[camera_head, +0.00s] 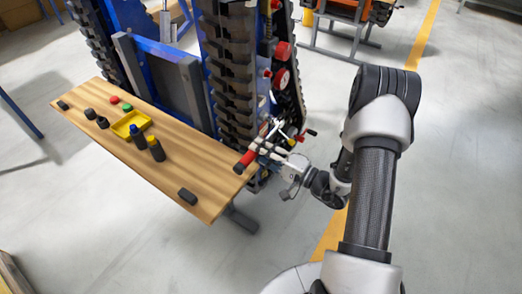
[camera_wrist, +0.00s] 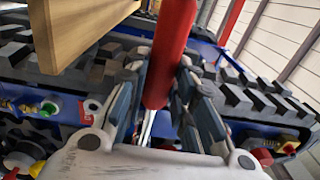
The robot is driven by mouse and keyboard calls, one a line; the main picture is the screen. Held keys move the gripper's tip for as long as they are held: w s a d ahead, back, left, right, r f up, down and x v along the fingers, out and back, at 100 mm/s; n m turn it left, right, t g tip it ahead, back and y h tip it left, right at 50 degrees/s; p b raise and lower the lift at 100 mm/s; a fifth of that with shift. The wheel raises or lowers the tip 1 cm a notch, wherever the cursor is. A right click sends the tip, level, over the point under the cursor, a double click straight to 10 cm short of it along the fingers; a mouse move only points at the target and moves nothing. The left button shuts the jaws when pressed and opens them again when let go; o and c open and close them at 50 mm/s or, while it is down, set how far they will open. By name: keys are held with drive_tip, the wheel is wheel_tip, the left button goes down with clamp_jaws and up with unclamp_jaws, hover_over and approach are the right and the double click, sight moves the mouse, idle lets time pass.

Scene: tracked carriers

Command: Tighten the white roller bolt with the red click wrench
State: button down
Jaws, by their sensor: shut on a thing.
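The red click wrench (camera_head: 244,161) has a red handle and shows at the right end of the wooden bench, beside the tracked carrier. My gripper (camera_head: 268,151) is at the wrench, to the right of its red handle end. In the wrist view the red handle (camera_wrist: 169,45) stands upright between the two fingers of my gripper (camera_wrist: 160,82), which are shut on it. The wrench's working end is not clear.
The wooden bench (camera_head: 185,170) holds a yellow tray (camera_head: 122,130), capped bottles and small dark parts. The carrier's black track (camera_head: 228,75) stands close behind my gripper. In the wrist view, the bench (camera_wrist: 85,28) is near the upper left. Floor is clear at right.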

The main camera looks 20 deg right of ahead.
drive_tip(key=shift+w+a, duration=0.1)
drive_tip(key=shift+w, duration=0.05)
drive_tip(key=shift+w+a, duration=0.15)
drive_tip(key=shift+w, duration=0.05)
idle(0.3)
idle(0.4)
drive_tip(key=c, duration=1.9)
unclamp_jaws()
clamp_jaws()
